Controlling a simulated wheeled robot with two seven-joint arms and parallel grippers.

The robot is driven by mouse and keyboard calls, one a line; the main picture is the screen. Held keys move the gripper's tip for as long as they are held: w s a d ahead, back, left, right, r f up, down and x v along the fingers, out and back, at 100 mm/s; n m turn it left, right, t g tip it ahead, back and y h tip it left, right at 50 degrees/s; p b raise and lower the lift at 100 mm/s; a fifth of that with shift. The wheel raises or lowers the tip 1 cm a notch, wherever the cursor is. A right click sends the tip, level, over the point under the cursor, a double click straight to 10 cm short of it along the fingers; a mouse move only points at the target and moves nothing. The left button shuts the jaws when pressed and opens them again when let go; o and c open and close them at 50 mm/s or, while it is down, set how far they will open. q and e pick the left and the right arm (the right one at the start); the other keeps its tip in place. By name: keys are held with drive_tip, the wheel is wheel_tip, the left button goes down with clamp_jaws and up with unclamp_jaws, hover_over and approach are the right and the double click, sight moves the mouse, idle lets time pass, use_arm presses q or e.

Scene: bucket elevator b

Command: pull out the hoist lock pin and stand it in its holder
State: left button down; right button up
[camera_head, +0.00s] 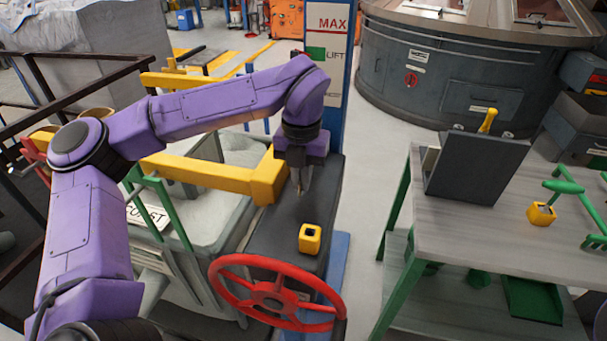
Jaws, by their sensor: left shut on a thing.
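My left gripper (300,188) points down over the dark hoist housing (277,232), just right of the yellow beam's end. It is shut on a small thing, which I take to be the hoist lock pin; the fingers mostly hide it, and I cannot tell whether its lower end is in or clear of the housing. A yellow block with a dark square hole (310,238), apparently the empty holder, sits on the housing just below and right of the fingertips. My right gripper is not in view.
A red handwheel (275,292) is in front of the housing. The blue post (342,80) with MAX and LIFT signs rises behind. At right, a bench (470,235) carries a dark panel (476,168) and a green T-handle (564,187) in a yellow block (541,214).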

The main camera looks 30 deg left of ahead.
use_arm(q)
drive_tip(key=shift+s, duration=0.2)
drive_tip(key=shift+s+d+f+b, duration=0.1)
drive_tip(key=shift+s+d+b, duration=0.1)
drive_tip(key=shift+s+b, duration=0.35)
drive_tip(key=shift+s+d, duration=0.2)
drive_tip(key=shift+s, duration=0.5)
drive_tip(key=shift+s+d, duration=0.15)
drive_tip(key=shift+s, duration=0.5)
